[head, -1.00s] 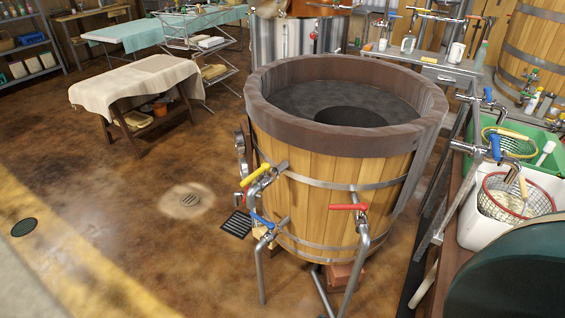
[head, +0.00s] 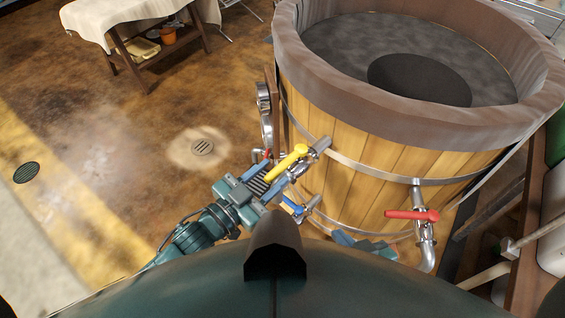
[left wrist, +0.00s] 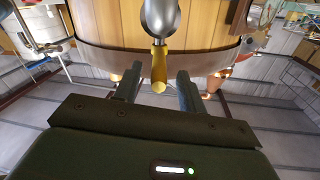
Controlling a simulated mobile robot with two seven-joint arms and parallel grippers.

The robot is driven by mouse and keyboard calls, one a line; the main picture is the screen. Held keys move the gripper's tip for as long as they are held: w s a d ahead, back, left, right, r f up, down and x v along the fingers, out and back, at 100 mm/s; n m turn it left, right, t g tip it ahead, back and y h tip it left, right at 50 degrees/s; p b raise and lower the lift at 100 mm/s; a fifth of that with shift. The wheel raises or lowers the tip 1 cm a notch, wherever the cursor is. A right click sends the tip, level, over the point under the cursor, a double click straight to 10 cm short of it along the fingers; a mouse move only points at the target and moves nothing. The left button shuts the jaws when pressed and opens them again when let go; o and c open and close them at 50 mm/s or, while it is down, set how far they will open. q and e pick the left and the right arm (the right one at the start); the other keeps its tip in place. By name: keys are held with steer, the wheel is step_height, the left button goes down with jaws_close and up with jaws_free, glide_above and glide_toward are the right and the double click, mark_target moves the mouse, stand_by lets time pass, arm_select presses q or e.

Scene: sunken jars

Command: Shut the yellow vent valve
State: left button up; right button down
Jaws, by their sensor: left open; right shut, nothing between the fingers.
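The yellow vent valve handle (head: 286,165) sticks out from a metal pipe on the wooden tub (head: 370,150), angled down and left in the head view. My left gripper (head: 270,182) is open right at the handle. In the left wrist view the yellow handle (left wrist: 159,68) shows between the two spread fingers of my left gripper (left wrist: 158,88), with gaps on both sides; I cannot tell whether it is touched. My right gripper (head: 368,244) is shut and empty, low in front of the tub, partly hidden by my own body.
A blue-handled valve (head: 292,206) sits just below the yellow one, close to my left gripper. A red-handled valve (head: 412,214) is to the right. Gauges (head: 264,105) stand on the tub's left side. A floor drain (head: 202,147) lies in open floor at left.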

mark_target(297, 154)
arm_select(q)
steer(key=shift+x, duration=2.15)
steer(key=shift+s, duration=0.1)
jaws_close()
